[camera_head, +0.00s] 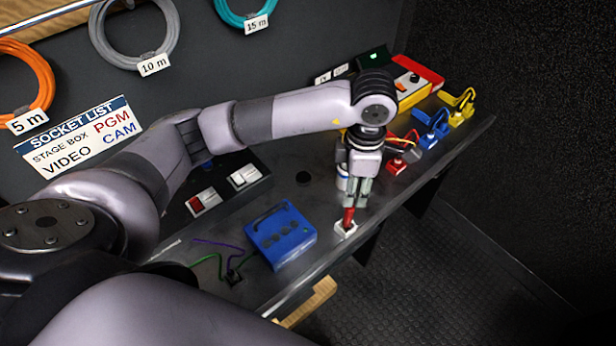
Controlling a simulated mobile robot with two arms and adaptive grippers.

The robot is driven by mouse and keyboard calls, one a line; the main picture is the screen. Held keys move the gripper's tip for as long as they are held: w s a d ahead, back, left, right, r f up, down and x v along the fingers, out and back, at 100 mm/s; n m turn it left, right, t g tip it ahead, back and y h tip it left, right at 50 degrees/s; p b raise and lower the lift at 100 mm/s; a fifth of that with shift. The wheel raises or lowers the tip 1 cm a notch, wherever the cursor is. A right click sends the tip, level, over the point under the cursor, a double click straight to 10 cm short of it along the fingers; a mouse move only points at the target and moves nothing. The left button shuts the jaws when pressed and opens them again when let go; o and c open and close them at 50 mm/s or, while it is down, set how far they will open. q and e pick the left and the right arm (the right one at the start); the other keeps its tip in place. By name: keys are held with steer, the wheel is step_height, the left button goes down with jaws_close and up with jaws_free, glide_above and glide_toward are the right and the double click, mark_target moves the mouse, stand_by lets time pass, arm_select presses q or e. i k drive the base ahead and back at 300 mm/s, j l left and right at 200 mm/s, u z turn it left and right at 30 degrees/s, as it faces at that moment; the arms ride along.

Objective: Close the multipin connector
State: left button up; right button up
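My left gripper (356,198) points straight down near the front edge of the bench. Its two fingers are close together, directly over a small upright red piece (348,216) on a white base (345,229). The fingertips meet or overlap the top of the red piece; I cannot tell whether they grip it. Further right stand a red connector (397,165), a blue connector (434,136) and a yellow connector (461,112), each with wires. Which piece is the multipin connector is not marked. My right gripper is out of view.
A blue box (283,237) with round sockets sits left of the gripper, beside a small black piece (233,277) with green and purple wires. Switches (203,201) lie behind. A red-and-white unit (417,80) stands at the back right. Open floor (440,270) lies beyond the bench edge.

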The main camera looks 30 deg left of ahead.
mark_target(341, 175)
steer(key=i+u, duration=0.2)
steer(key=u, duration=0.2)
steer(key=i+l+u, duration=0.15)
steer(key=u, duration=0.3)
